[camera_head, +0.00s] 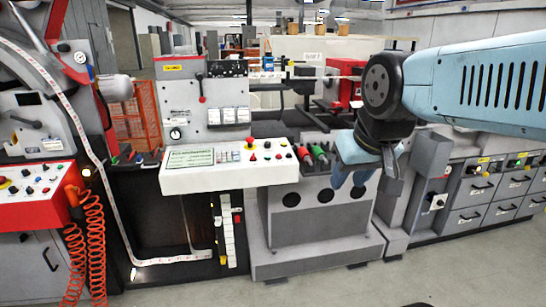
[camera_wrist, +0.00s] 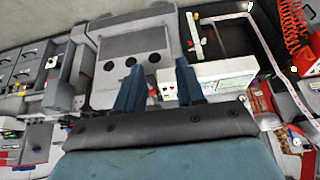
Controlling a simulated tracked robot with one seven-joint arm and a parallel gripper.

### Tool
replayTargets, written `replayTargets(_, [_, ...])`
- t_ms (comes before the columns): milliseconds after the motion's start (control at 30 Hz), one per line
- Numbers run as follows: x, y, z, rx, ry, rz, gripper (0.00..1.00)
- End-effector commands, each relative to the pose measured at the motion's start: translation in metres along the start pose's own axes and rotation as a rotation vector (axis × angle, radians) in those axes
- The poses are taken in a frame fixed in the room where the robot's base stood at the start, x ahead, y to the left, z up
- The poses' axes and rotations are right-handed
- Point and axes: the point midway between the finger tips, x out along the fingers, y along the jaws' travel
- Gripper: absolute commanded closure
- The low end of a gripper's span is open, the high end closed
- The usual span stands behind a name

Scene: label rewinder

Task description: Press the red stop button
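A white control console (camera_head: 215,178) stands out from the grey machine at the middle of the head view. A red button (camera_head: 250,141) rises from its top near the right end, beside a small keypad. A second red knob with yellow (camera_head: 283,143) sits further right on the console. I cannot tell which is the stop button. My gripper (camera_head: 350,181) hangs to the right of the console, apart from it, fingers pointing down. In the wrist view my gripper (camera_wrist: 158,76) shows two blue fingers spread apart with nothing between them. The console (camera_wrist: 228,72) appears upside down there, right of the fingers.
Red and green handles (camera_head: 312,154) stand between console and gripper. A grey cabinet front with round holes (camera_head: 325,196) is below. A red control box (camera_head: 35,200) with its own buttons and orange coiled hoses (camera_head: 93,240) are at left. Grey drawers (camera_head: 480,190) line the right.

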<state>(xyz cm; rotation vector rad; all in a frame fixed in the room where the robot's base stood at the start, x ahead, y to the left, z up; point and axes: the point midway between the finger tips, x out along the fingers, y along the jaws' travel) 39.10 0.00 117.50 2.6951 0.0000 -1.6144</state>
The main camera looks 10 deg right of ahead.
Motion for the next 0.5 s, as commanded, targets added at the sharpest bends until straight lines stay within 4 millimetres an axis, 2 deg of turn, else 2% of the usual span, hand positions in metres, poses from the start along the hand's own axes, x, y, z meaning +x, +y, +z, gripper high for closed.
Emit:
replayTargets(33, [0.0000,0.0000,0.0000,0.000,0.000,0.000,0.67])
replayTargets(367, [0.0000,0.0000,0.0000,0.000,0.000,0.000,0.99])
replayTargets(500, [0.0000,0.0000,0.0000,0.000,0.000,0.000,1.00])
